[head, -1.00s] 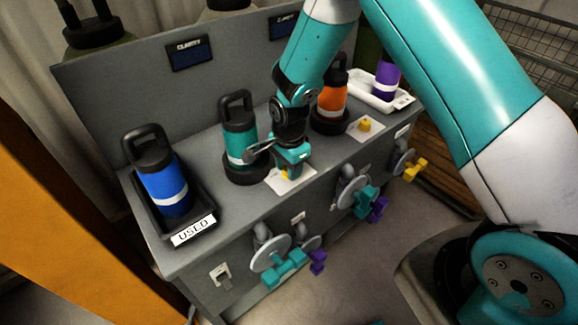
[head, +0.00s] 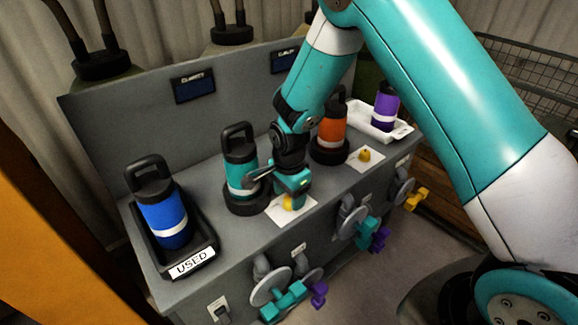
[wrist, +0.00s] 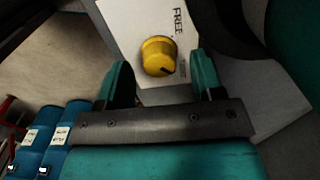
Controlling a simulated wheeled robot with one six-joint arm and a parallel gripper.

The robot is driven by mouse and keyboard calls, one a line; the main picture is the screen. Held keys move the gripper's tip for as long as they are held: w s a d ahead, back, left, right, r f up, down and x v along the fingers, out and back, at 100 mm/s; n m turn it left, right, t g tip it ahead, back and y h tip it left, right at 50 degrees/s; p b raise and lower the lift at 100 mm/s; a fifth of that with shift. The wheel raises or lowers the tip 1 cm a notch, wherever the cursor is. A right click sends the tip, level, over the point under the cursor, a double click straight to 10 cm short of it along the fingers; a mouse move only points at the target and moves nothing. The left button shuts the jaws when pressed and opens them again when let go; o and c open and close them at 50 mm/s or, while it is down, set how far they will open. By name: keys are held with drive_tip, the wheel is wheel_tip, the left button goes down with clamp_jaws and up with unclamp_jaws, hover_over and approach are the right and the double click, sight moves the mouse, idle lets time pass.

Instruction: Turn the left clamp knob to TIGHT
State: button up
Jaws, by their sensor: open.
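The left clamp knob (head: 288,202) is yellow and sits on a white plate (head: 299,213) on the grey bench top, in front of the teal canister (head: 240,170). My gripper (head: 295,190) is right over it and hides part of it. In the wrist view the knob (wrist: 157,52) shows between and slightly beyond the open fingertips of my gripper (wrist: 161,72), with a gap on both sides. Its dark pointer mark is towards the lower right.
A second yellow knob (head: 365,155) sits on its own plate to the right, by the orange canister (head: 332,132). A blue canister (head: 163,218) stands in the black USED tray (head: 206,250). A purple canister (head: 386,108) is in a white tray (head: 401,133). Valve handwheels (head: 271,285) stick out at the front.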

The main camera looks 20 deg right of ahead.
sight(289, 199)
wheel_tip(289, 199, up, 16)
drive_tip(key=shift+b, duration=0.3)
drive_tip(key=s+a+r+n+y, duration=0.1)
drive_tip(key=s+r+n, duration=0.2)
drive_tip(key=s+n, duration=0.4)
drive_tip(key=s+a+r+n+y, duration=0.1)
drive_tip(key=s+a+r+n, duration=0.1)
drive_tip(key=s+n, duration=0.5)
drive_tip(key=s+a+r+n+y, duration=0.1)
drive_tip(key=s+r+n+y, duration=0.1)
drive_tip(key=s+r+n, duration=0.2)
drive_tip(key=s+n, duration=0.3)
drive_tip(key=s, duration=0.4)
drive_tip(key=shift+a+r+n, duration=0.25)
drive_tip(key=shift+n, duration=0.15)
drive_tip(key=shift+w, duration=0.1)
